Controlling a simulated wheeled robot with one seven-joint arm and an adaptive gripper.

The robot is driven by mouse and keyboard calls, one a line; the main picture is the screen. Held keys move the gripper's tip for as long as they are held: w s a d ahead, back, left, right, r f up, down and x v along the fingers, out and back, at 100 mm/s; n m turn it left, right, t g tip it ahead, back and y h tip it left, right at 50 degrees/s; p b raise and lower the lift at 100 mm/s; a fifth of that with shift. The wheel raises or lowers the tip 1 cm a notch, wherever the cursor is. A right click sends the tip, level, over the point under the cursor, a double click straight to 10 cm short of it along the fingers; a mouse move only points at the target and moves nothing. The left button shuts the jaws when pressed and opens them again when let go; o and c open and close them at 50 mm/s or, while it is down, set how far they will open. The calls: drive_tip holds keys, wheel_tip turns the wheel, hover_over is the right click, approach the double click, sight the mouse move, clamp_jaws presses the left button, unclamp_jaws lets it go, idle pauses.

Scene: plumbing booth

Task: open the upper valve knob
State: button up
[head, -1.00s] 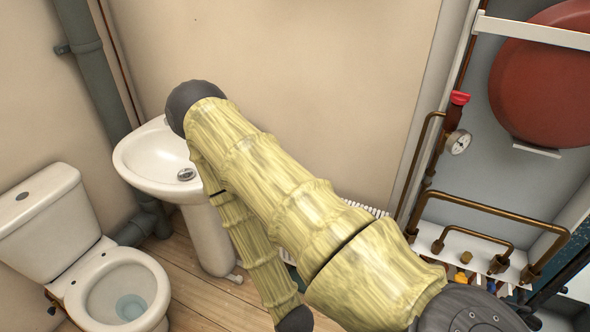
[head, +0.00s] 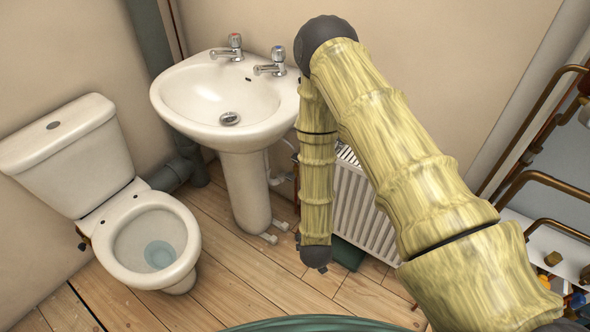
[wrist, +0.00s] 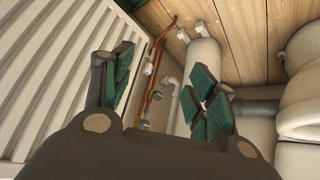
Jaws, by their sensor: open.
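My gripper (wrist: 164,88) is open and empty in the wrist view, with a green-padded finger on each side. Orange-brown pipes (wrist: 158,50) run between the fingers beside the radiator. White fittings (wrist: 148,68) and a small metallic fitting (wrist: 145,126) sit along them, apart from the fingers. I cannot tell which of these, if any, is the upper valve knob. In the head view my arm hangs beside the sink (head: 222,97), and its links hide part of the pipes there.
A white radiator (head: 352,205) stands right of the sink pedestal (head: 245,190); its ribs (wrist: 45,75) fill the wrist view's left. A toilet (head: 150,245) stands at the left. Brown pipes (head: 545,180) line the right wall. Wooden floor (head: 225,285) between is mostly clear.

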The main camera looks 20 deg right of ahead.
drive_tip(key=w+a+f+m+t+h+b, duration=0.1)
drive_tip(key=w+m+t+h+b, duration=0.1)
drive_tip(key=w+b, duration=0.5)
drive_tip(key=w+f+m+t+h+b, duration=0.1)
drive_tip(key=w+f+t+h+b, duration=0.1)
drive_tip(key=w, duration=0.8)
drive_tip(key=m+h+b, duration=0.8)
drive_tip(key=b, duration=0.6)
approach(295, 160)
drive_tip(key=shift+b+x, duration=1.5)
drive_tip(key=shift+x, duration=3.7)
drive_tip(key=shift+r, duration=0.15)
drive_tip(key=c, duration=1)
